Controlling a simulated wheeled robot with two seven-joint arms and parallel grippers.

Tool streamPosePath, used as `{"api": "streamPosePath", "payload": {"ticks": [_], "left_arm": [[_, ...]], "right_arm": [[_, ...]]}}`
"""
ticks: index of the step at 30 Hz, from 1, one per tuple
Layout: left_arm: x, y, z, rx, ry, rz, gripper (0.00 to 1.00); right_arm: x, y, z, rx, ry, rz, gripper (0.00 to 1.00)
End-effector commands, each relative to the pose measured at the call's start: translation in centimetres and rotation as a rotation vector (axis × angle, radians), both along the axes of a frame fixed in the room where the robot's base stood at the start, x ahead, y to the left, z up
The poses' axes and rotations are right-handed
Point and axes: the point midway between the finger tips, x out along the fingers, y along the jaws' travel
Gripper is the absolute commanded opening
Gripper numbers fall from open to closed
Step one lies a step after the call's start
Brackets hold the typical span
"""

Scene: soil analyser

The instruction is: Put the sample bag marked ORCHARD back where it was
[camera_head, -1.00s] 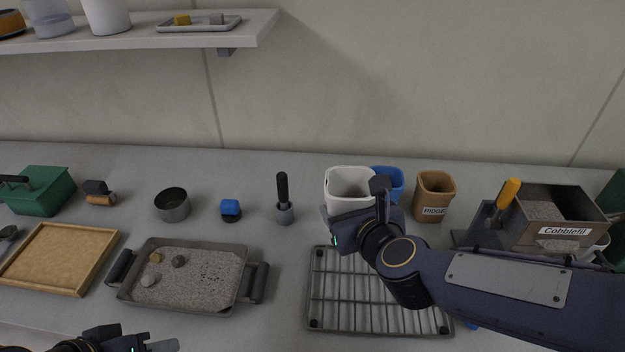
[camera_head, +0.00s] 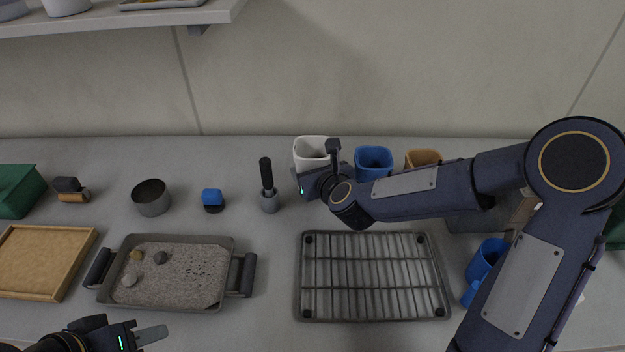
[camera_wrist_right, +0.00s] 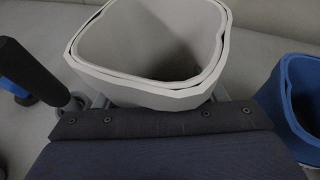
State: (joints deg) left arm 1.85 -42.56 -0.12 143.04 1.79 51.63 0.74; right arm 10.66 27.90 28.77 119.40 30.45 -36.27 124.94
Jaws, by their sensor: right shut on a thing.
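A white open-topped bag (camera_head: 311,147) stands at the back of the bench, upright, left of the blue bag (camera_head: 374,158). My right gripper (camera_head: 316,176) is shut on its front side. In the right wrist view the white bag (camera_wrist_right: 150,90) fills the space beyond the gripper, its opening and doubled rim showing. The arm hides its lower part, so I cannot tell whether it touches the bench. No ORCHARD marking shows. A brown bag (camera_head: 424,156) stands farther right, partly hidden by my arm. My left gripper (camera_head: 152,334) is low at the left; its jaw opening is unclear.
A wire rack (camera_head: 375,276) lies empty in front of the bags. A dark-handled tool (camera_head: 267,187) stands left of the white bag. A soil tray (camera_head: 175,275) is at left front.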

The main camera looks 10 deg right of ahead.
Motion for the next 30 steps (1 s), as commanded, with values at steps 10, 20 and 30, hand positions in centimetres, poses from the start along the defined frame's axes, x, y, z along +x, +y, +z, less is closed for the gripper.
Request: {"api": "streamPosePath", "payload": {"ticks": [10, 20, 30], "left_arm": [[0.0, 0.0, -0.5, 0.0, 0.0, 0.0, 0.36], [0.0, 0.0, -0.8, 0.0, 0.0, 0.0, 0.36], [0.0, 0.0, -0.8, 0.0, 0.0, 0.0, 0.36]], "right_arm": [[0.6, 0.0, -3.8, 0.002, 0.001, -0.001, 0.37], [0.6, 0.0, -4.0, 0.001, 0.0, 0.0, 0.37], [0.6, 0.0, -4.0, 0.001, 0.0, 0.0, 0.86]]}}
